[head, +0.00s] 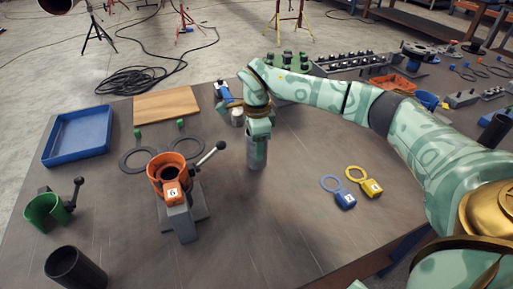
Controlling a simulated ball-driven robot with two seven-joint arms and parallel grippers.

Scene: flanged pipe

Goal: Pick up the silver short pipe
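The silver short pipe (251,154) is a grey cylinder standing upright near the middle of the table. One finger covers part of the pipe's near right side. I cannot tell whether the fingers press on the pipe or stand just apart from it. The pipe's top is hidden by the gripper, and its lower end is at or close to the table top. My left gripper is not in view.
A vise with an orange clamp (170,172) and black lever stands left of the pipe. Blue and yellow tagged rings (357,173) lie to the right. A blue tray (79,112), wooden board (166,104), green clamp (45,208) and black pipe (75,268) occupy the left. The front middle is clear.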

